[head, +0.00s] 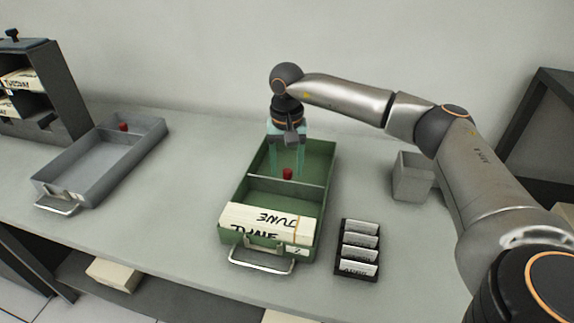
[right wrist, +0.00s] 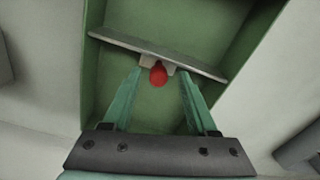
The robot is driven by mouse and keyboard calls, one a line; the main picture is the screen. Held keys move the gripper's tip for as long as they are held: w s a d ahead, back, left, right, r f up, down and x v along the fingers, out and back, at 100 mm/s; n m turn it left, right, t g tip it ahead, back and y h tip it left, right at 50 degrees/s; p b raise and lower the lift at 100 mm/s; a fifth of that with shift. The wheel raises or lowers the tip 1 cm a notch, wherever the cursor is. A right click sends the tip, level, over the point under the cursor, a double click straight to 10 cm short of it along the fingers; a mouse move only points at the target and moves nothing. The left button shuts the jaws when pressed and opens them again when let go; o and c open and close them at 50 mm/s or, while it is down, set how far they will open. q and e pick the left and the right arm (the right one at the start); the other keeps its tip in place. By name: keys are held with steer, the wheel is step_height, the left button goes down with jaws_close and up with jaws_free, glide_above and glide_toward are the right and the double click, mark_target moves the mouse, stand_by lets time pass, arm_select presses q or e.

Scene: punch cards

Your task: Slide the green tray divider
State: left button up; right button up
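The green tray (head: 318,215) stands on the grey table, with a stack of cards marked JUNE (head: 270,222) in its front part. A grey divider (head: 262,179) with a red knob (head: 287,173) crosses the tray behind the cards. My right gripper (head: 287,174) reaches down into the tray's back part at the knob. In the right wrist view its teal fingers (right wrist: 158,78) are apart, one on each side of the red knob (right wrist: 158,75), with the divider (right wrist: 195,68) just beyond. I see no clear contact with the knob. My left gripper is not in view.
A grey tray (head: 70,168) with its own red knob stands at the left, beside a dark cabinet (head: 55,85). A black holder with labelled cards (head: 358,248) lies right of the green tray. A grey bin (head: 411,178) stands farther right. The table between the trays is clear.

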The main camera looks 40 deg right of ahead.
mark_target(287, 171)
steer(key=shift+r, duration=0.1)
step_height(287, 171, up, 12)
steer(key=shift+r, duration=0.15)
stand_by(0.5)
stand_by(0.4)
